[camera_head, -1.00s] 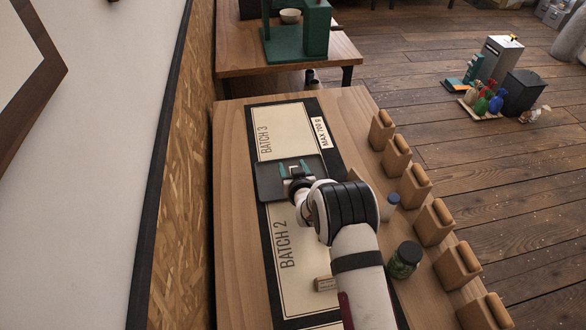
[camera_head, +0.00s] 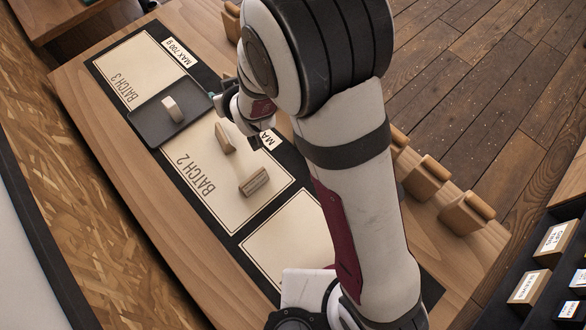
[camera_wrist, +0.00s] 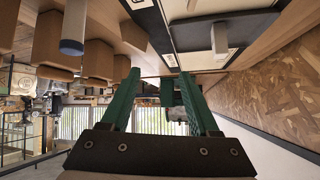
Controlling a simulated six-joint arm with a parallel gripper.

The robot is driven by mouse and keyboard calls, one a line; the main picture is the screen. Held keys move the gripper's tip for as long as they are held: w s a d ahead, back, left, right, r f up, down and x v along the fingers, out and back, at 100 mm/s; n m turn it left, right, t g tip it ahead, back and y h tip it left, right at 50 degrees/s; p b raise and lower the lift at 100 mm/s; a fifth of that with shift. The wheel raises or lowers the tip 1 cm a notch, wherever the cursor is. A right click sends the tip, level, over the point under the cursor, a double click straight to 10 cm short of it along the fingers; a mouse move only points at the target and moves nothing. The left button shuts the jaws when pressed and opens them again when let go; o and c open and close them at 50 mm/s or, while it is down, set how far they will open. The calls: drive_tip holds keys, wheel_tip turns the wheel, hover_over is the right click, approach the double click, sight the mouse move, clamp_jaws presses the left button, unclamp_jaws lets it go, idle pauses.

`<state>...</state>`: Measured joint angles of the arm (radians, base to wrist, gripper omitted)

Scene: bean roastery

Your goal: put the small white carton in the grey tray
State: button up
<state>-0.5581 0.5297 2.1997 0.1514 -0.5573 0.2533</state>
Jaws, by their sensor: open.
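The small white carton (camera_head: 172,108) stands inside the dark grey tray (camera_head: 150,127), on the tray's floor and clear of its rim as far as I can see. The tray lies across the Batch 3 and Batch 2 panels. My gripper (camera_head: 219,98) is to the right of the tray, apart from the carton. In the wrist view my gripper (camera_wrist: 160,88) has its green fingers spread with nothing between them. The carton (camera_wrist: 219,40) and tray (camera_wrist: 180,10) also show at the top of that view.
Two small wooden blocks, one upright (camera_head: 225,138) and one lying (camera_head: 254,181), are on the Batch 2 panel (camera_head: 207,165). Wooden holders (camera_head: 427,177) line the table's right edge. Labelled boxes (camera_head: 556,236) stand at lower right. My arm hides much of the table's right side.

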drive_tip(key=s+d+r+m+g+h, duration=0.2)
drive_tip(key=s+d+r+m+h, duration=0.15)
drive_tip(key=d, duration=0.65)
drive_tip(key=s+d+r+m+g, duration=0.2)
drive_tip(key=s+d, duration=0.2)
drive_tip(key=s, duration=0.4)
drive_tip(key=s+d+r+m+g, duration=0.2)
drive_tip(key=s+d, duration=0.2)
drive_tip(key=s, duration=0.5)
drive_tip(key=s+d+r+m+g, duration=0.2)
drive_tip(key=s+d+m, duration=0.1)
drive_tip(key=s, duration=0.5)
drive_tip(key=shift+s+d+r+g, duration=0.25)
drive_tip(key=shift+d+g, duration=0.15)
drive_tip(key=shift+d, duration=0.4)
